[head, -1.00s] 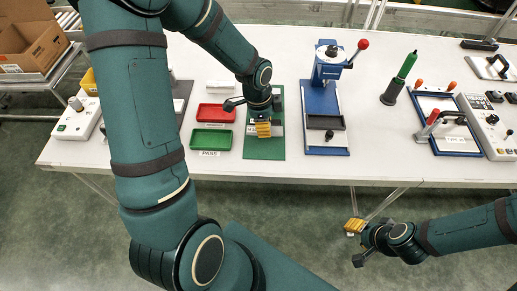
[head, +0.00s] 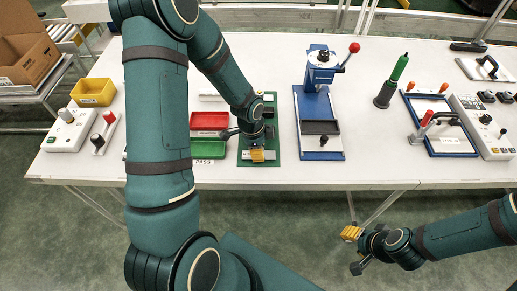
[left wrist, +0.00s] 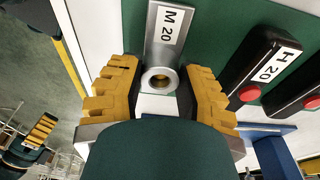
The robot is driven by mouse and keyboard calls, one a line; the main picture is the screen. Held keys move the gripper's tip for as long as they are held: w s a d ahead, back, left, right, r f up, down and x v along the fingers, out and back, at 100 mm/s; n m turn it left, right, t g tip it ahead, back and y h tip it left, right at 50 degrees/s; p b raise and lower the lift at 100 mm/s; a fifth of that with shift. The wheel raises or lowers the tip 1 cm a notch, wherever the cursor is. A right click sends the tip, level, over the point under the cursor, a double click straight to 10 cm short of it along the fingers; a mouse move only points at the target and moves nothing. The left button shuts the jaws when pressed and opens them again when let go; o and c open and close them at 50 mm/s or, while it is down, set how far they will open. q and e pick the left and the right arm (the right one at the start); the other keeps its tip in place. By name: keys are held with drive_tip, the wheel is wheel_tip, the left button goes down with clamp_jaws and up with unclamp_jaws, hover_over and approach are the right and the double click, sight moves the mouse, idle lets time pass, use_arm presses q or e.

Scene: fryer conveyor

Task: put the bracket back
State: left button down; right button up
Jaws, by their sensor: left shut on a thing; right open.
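A silver metal bracket (left wrist: 163,55) labelled "M 20", with a round eye at its near end, shows in the left wrist view. My left gripper (left wrist: 158,88) is shut on it, with a yellow finger on either side of the eye. In the head view my left gripper (head: 257,155) is low over the near end of the green mat (head: 274,120); the bracket is mostly hidden there by the arm. I cannot tell whether it touches the mat. My right gripper (head: 351,233) is open and empty, in front of the table's near edge.
Black blocks with red buttons, one labelled "H 20" (left wrist: 265,62), lie beside the bracket on the mat. A red tray (head: 209,119) and a green tray (head: 208,149) stand to the left. A blue hand press (head: 319,75) stands to the right.

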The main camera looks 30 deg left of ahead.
use_arm(q)
drive_tip(key=shift+f, duration=0.2)
drive_tip(key=c, duration=0.7)
unclamp_jaws()
drive_tip(key=shift+a+r, duration=0.1)
drive_tip(key=shift+r, duration=0.5)
drive_tip(key=r, duration=0.3)
drive_tip(key=a+r+p, duration=0.1)
drive_tip(key=r, duration=0.3)
drive_tip(key=s+r+p, duration=0.1)
drive_tip(key=r, duration=0.3)
drive_tip(key=shift+a, duration=0.2)
